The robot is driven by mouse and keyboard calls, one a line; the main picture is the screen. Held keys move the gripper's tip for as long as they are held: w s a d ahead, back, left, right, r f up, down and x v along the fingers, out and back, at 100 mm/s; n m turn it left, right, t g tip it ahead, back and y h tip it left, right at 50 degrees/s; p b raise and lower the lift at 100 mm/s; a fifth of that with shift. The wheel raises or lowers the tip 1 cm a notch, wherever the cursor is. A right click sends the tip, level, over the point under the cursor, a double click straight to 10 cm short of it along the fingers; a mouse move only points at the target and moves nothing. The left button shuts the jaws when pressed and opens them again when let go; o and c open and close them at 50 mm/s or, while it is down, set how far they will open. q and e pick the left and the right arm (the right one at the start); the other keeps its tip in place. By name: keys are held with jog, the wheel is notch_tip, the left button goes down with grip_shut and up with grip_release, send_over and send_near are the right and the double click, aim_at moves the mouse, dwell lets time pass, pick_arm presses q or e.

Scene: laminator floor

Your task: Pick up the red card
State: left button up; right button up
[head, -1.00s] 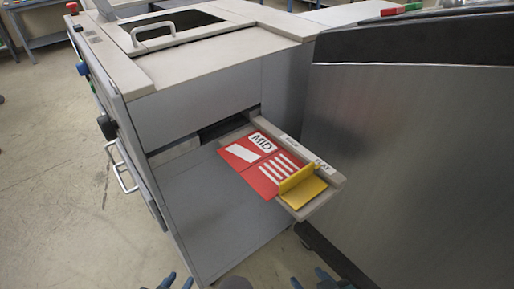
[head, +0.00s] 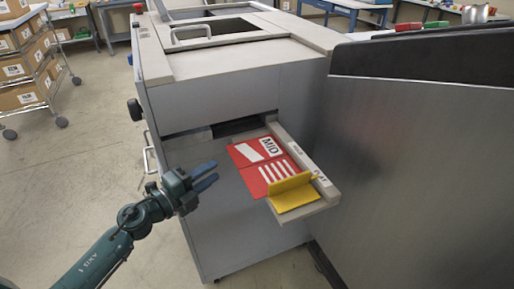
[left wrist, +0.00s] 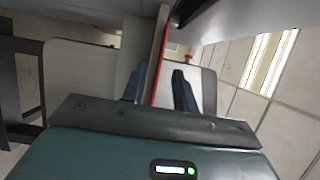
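The red card (head: 247,158), with white stripes and a "MID" label, lies flat on a beige pull-out tray (head: 326,190) at the machine's front. A folded yellow piece (head: 293,200) sits at the tray's outer end, over the card's near edge. My left gripper (head: 217,173) is left of the card, apart from it, fingers pointing toward it. In the left wrist view the fingers are spread, and the card's thin red edge (left wrist: 158,88) shows edge-on in line with the gap, beside the beige tray edge. My right gripper is out of view.
The grey machine (head: 240,95) stands behind and below the tray. A large dark metal panel (head: 420,170) stands close on the right. Open floor (head: 70,190) lies to the left, with a cart of boxes (head: 22,70) farther back.

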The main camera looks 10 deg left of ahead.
aim_at(244, 154)
pick_arm(q)
jog(key=p+x, duration=0.1)
jog(key=x, duration=0.6)
jog(key=shift+d+r, duration=0.2)
jog(key=shift+r, duration=0.05)
jog(key=shift+s, duration=0.15)
jog(key=shift+c, duration=0.3)
grip_shut()
